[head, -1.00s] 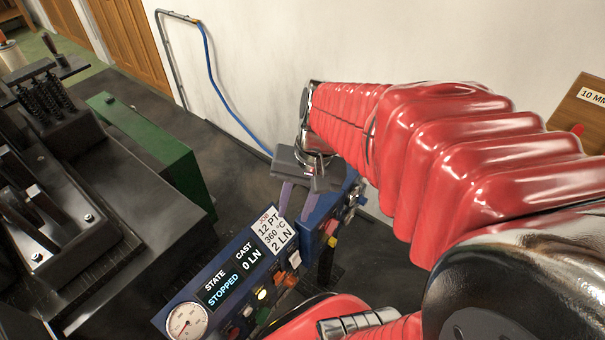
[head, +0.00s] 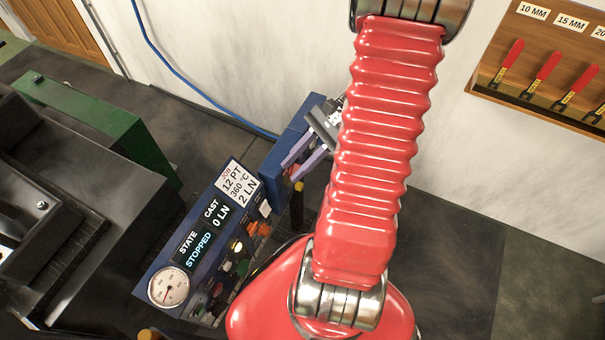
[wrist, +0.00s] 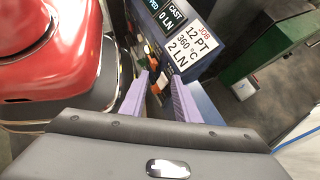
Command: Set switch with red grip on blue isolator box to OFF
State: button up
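The blue isolator box (head: 303,112) stands beyond the control panel, near the wall, partly covered by my gripper in the head view. Its side shows as a blue strip at the right finger in the wrist view (wrist: 204,104). The red grip is mostly hidden behind my fingers, so I cannot tell how the switch is set. My gripper (head: 293,171) has two purple fingers, apart, pointing down toward the box's front. In the wrist view the fingers (wrist: 160,76) have a gap between them, with small coloured parts seen in it. I cannot tell whether they touch the switch.
The blue control panel (head: 181,262) reads STOPPED and 0 LN, with a job card (head: 239,182), buttons and a gauge (head: 168,287). A green box (head: 85,115) and dark machine stand left. A wooden rack (head: 490,90) of red-handled tools hangs right. Floor at right is clear.

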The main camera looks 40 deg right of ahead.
aim_at(295, 171)
jog(key=s+d+f+m+t+h, duration=0.1)
jog(key=s+d+f+m+t, duration=0.3)
jog(key=f+m+t, duration=0.3)
jog(key=s+d+f+m+t+h, duration=0.2)
jog(key=s+d+f+m+t, duration=0.3)
jog(key=f+m, duration=0.5)
jog(key=d+m+t, duration=0.2)
jog(key=m, duration=0.1)
jog(key=shift+s+d+m+t, duration=0.15)
jog(key=shift+m+t, duration=0.15)
jog(key=shift+t, duration=0.1)
jog(key=x, duration=1.3)
jog(key=shift+w, duration=0.45)
jog(key=shift+f, duration=0.15)
grip_shut()
